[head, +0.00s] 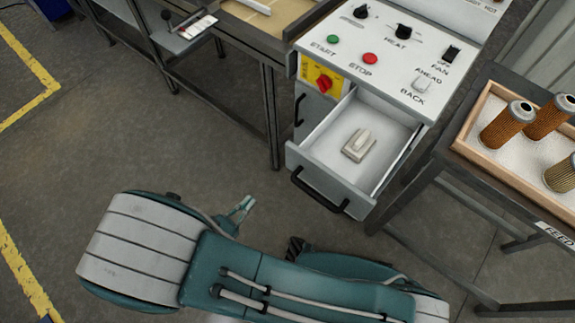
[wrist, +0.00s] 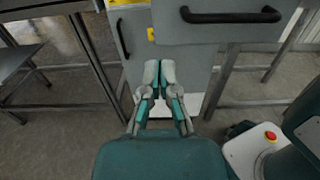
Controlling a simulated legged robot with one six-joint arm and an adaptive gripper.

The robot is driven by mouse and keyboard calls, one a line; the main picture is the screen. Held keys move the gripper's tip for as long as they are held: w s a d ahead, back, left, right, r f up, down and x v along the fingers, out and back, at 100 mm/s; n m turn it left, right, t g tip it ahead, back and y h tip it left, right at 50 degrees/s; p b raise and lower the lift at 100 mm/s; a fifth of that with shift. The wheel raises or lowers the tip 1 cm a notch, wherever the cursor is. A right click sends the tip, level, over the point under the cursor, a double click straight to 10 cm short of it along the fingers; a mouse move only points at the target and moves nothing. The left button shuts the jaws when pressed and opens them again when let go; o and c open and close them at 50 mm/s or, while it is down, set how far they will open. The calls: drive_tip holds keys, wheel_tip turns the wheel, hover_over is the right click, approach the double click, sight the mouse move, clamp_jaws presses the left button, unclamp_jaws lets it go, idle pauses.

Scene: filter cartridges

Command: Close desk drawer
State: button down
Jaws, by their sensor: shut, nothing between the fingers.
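The desk drawer (head: 331,184) is pulled open from the grey control cabinet (head: 390,85), with a pale grey block-like object (head: 359,145) lying inside. Its black bar handle (head: 319,191) is on the front panel. In the wrist view the drawer front (wrist: 220,32) and its handle (wrist: 230,16) fill the upper right. My gripper (wrist: 160,72) is shut and empty, below and left of the handle in that view, apart from it. In the head view my gripper (head: 245,206) shows small, left of the drawer front and over the floor.
A cabinet door with a vertical black handle (wrist: 122,38) is beside the drawer. On the right, a feed table carries a wooden tray (head: 463,134) with brown filter cartridges (head: 508,124). A workbench (head: 258,48) stands at the left back. The floor left of the drawer is clear.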

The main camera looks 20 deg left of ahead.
approach(287, 159)
drive_tip(key=x, duration=0.6)
drive_tip(key=shift+w+d+r, duration=0.15)
drive_tip(key=shift+w+d, duration=0.1)
drive_tip(key=shift+d, duration=0.15)
drive_tip(key=shift+w, duration=0.35)
drive_tip(key=shift+w+a, duration=0.2)
drive_tip(key=shift+a, duration=0.05)
drive_tip(key=shift+d, duration=0.15)
